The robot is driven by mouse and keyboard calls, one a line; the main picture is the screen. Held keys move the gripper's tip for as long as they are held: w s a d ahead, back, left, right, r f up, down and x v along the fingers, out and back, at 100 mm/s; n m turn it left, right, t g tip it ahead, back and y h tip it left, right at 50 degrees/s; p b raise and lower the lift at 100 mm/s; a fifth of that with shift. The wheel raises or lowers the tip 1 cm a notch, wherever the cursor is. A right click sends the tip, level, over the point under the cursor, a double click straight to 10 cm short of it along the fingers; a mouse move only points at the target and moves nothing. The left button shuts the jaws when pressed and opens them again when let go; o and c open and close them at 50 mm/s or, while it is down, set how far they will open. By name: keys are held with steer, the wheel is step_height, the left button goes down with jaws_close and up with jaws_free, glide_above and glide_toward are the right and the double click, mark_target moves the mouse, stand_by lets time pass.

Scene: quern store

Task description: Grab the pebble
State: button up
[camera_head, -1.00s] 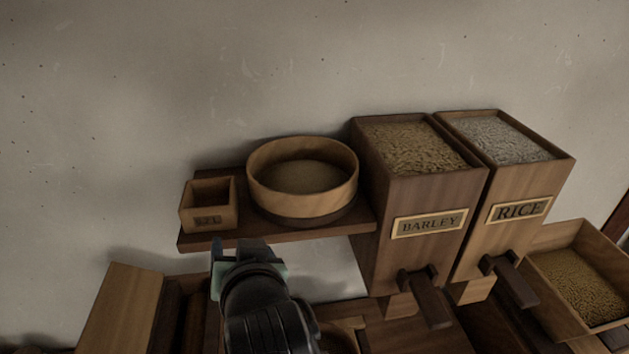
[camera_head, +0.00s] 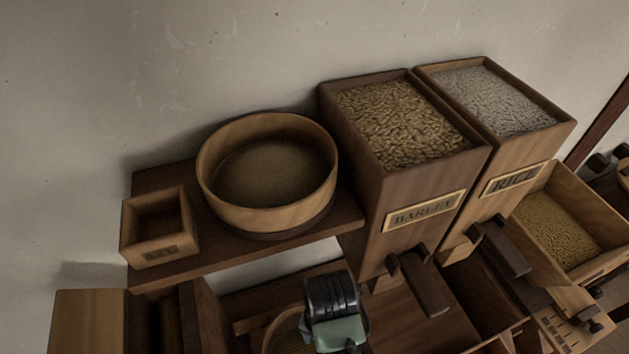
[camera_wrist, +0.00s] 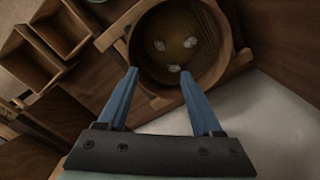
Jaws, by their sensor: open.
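In the wrist view three small pale lumps lie inside a round wooden sieve (camera_wrist: 139,58): one on the left (camera_wrist: 160,44), one on the right (camera_wrist: 190,42) and one lower down (camera_wrist: 174,68). They look like pebbles, but I cannot tell them apart. My gripper (camera_wrist: 159,72) is open, its two blue fingers spread over the near part of the sieve, with nothing between the tips. In the head view part of the sieve (camera_head: 283,330) shows beside my wrist, which hides the rest and the lumps.
A shelf (camera_head: 232,258) above holds a small square box (camera_head: 160,251) and a round tub (camera_head: 265,215). The barley bin (camera_head: 400,190) and rice bin (camera_head: 515,150) stand to the right, their spouts jutting out. An open grain tray (camera_head: 600,225) is farther right.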

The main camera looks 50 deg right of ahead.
steer(key=f, duration=0.6)
steer(key=shift+s+a+f+p, duration=0.2)
steer(key=shift+s+p, duration=0.05)
steer(key=shift+p, duration=0.15)
steer(key=shift+w+a+f+p, duration=0.1)
steer(key=shift+f+p, duration=0.2)
steer(key=shift+f, duration=1.25)
steer(key=shift+a+f+p, duration=0.1)
steer(key=shift+f+p, duration=0.15)
steer(key=shift+f, duration=1.3)
jaws_close()
